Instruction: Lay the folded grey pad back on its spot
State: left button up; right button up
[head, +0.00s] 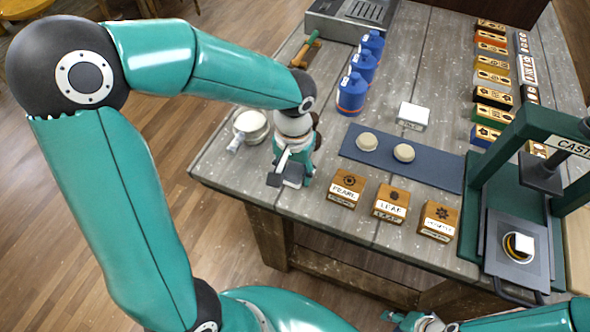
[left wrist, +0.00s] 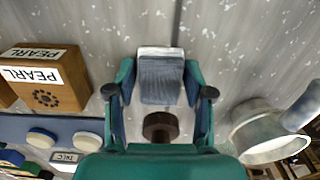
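The folded grey pad (left wrist: 160,82) sits between the two fingers of my left gripper (left wrist: 160,88), which touch its sides in the left wrist view. One end of the pad is whitish. In the head view my left gripper (head: 290,172) points down at the near left edge of the table, with the dark grey pad (head: 293,174) at its tips. I cannot tell whether the pad touches the table. My right gripper (head: 425,322) shows only partly at the bottom edge; its fingers are unclear.
A pale metal cup with a handle (head: 250,124) stands left of the left gripper. A blue mat (head: 435,170) bears two round pale pucks. Labelled wooden blocks (head: 391,203) stand in front of it, blue bottles (head: 352,93) behind. A green press (head: 480,195) stands at right.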

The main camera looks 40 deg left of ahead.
aim_at(294, 171)
pick_arm(q)
jog(key=shift+o, duration=1)
jog(key=shift+r, duration=0.1)
notch_tip(294, 171, up, 12)
